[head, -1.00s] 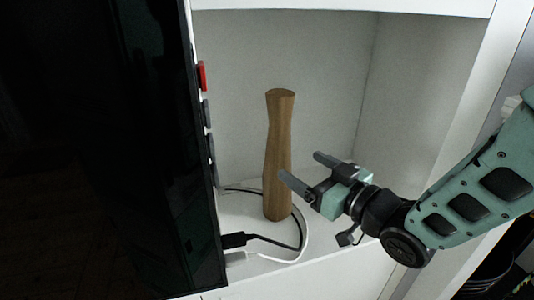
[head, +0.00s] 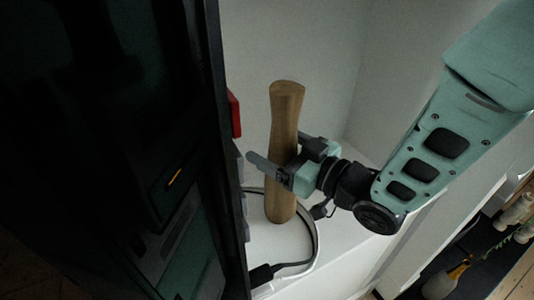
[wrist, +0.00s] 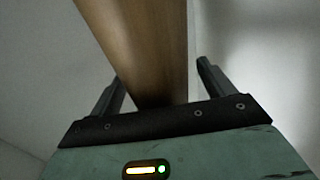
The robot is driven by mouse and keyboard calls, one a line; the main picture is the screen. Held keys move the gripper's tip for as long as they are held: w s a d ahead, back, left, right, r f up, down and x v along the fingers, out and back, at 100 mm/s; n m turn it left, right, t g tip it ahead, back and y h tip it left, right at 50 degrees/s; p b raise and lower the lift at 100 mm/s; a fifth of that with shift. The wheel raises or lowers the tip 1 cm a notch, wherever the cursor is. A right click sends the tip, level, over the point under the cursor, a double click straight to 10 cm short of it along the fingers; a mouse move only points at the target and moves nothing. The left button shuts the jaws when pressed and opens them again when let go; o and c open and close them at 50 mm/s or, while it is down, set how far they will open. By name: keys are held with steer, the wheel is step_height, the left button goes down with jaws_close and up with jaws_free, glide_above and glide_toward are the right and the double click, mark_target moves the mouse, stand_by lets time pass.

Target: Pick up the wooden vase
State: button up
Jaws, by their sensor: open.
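The wooden vase (head: 285,112) is a tall, slim brown column standing upright on the white shelf (head: 345,245) in the head view. My gripper (head: 275,155) is at its middle height, with one finger crossing in front of the vase and the other hidden behind it or at its right. In the wrist view the vase (wrist: 142,45) rises between the two open fingers of my gripper (wrist: 160,85), with gaps on both sides. I cannot tell whether the palm touches it.
A large dark panel with a red part (head: 234,113) on its edge stands close at the left, near the front fingertip. Cables (head: 313,243) loop on the shelf around the vase's base. White cubby walls stand behind and to the right.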

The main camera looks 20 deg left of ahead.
steer(key=shift+w+a, duration=0.1)
steer(key=shift+a, duration=0.15)
steer(key=c, duration=1.4)
steer(key=shift+r, duration=0.25)
